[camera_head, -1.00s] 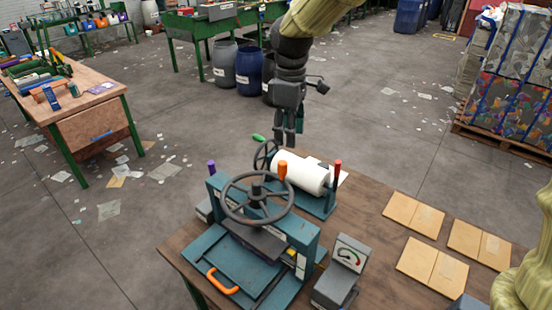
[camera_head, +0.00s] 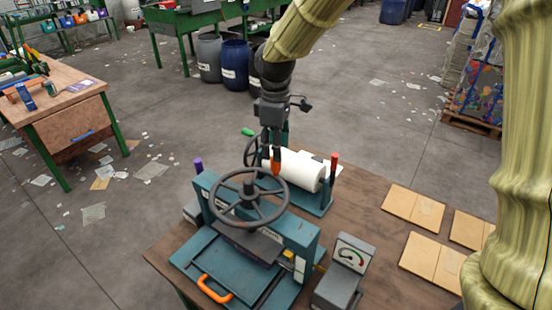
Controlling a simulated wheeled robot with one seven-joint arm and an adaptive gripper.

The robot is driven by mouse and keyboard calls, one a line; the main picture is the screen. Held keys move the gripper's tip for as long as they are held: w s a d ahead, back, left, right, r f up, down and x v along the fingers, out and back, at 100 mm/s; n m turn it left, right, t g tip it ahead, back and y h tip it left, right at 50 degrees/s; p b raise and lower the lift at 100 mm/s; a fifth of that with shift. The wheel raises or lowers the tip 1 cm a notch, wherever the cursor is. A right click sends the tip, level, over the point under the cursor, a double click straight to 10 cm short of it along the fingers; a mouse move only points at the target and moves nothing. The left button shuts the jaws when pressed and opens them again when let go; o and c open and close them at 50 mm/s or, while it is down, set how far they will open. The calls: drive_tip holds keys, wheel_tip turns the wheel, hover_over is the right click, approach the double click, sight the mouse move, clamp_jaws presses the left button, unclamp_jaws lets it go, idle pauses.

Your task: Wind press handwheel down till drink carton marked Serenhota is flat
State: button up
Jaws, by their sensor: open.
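The press (camera_head: 202,262) is a teal frame on the wooden table, with a grey handwheel (camera_head: 214,210) on top. The wheel's upright orange knob (camera_head: 277,168) is at its far right rim. My gripper (camera_head: 277,148) points down at the top of this knob, its dark fingers overlapping it in the picture. It is open, and I cannot tell whether it touches the knob. The dark press plate sits under the wheel. I cannot make out the drink carton or its Serenhota mark; a small yellow patch (camera_head: 288,254) shows at the press's right side.
A white roll (camera_head: 305,172) on a teal stand with a red-topped post (camera_head: 334,160) is just behind the press. A dial gauge (camera_head: 350,256) stands to its right. Flat tan boards (camera_head: 412,206) lie on the table's right. An orange handle (camera_head: 213,290) sticks out in front.

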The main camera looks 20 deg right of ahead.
drive_tip(key=shift+f+p, duration=0.7)
drive_tip(key=shift+f, duration=2.15)
clamp_jaws()
